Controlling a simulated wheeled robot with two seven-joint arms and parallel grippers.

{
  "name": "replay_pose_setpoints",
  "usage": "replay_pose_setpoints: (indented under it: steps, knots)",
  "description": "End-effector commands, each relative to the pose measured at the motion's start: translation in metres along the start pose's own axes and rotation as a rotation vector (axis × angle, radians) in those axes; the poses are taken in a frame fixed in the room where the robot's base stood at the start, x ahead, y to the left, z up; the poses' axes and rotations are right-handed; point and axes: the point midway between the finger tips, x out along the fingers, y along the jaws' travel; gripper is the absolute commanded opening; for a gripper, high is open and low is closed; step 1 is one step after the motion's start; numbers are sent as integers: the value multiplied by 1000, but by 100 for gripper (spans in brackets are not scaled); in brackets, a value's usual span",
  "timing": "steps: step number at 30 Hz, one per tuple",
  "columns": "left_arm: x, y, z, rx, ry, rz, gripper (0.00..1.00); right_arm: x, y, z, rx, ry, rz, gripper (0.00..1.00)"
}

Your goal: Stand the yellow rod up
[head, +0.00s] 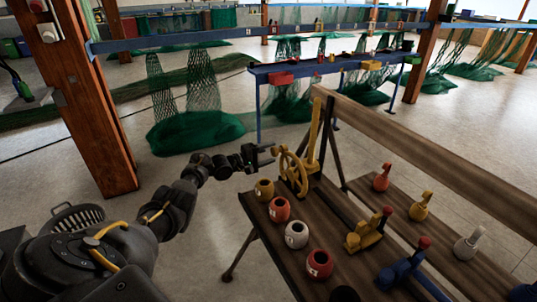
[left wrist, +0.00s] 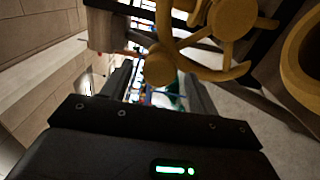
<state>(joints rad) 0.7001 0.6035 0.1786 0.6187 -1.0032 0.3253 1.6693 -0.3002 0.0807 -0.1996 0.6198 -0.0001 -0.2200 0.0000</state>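A tall yellow rod (head: 314,130) stands nearly upright, with a slight lean, at the far left end of the brown bench, behind a yellow spoked handwheel (head: 293,173). The handwheel also shows close up at the top of the left wrist view (left wrist: 190,40), with round knobs on it. I cannot make out the rod in that view. My left gripper (head: 268,155) is just left of the handwheel's upper rim, its fingers apart with nothing seen between them. In the left wrist view the handwheel overlaps the space above the fingers (left wrist: 155,90); contact cannot be told. My right gripper is not in view.
Yellow (head: 264,189), red (head: 280,210) and white (head: 296,235) pots line the bench's left edge. A yellow lever unit (head: 365,234) and a blue one (head: 403,269) stand right of them. A wooden beam (head: 420,140) runs behind. A wooden post (head: 100,120) stands left.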

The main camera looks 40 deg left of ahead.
Motion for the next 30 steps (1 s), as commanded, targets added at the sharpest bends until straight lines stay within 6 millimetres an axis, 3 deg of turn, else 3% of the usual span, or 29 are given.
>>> replay_pose_setpoints:
  steps: [8, 21, 30]
  knots:
    - [-10, 0, 0, -1, 0, -2, 60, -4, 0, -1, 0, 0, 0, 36]
    - [-90, -1, 0, 0, 0, -2, 60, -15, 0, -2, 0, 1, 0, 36]
    - [-108, 0, 0, 1, 0, 0, 60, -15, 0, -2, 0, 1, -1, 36]
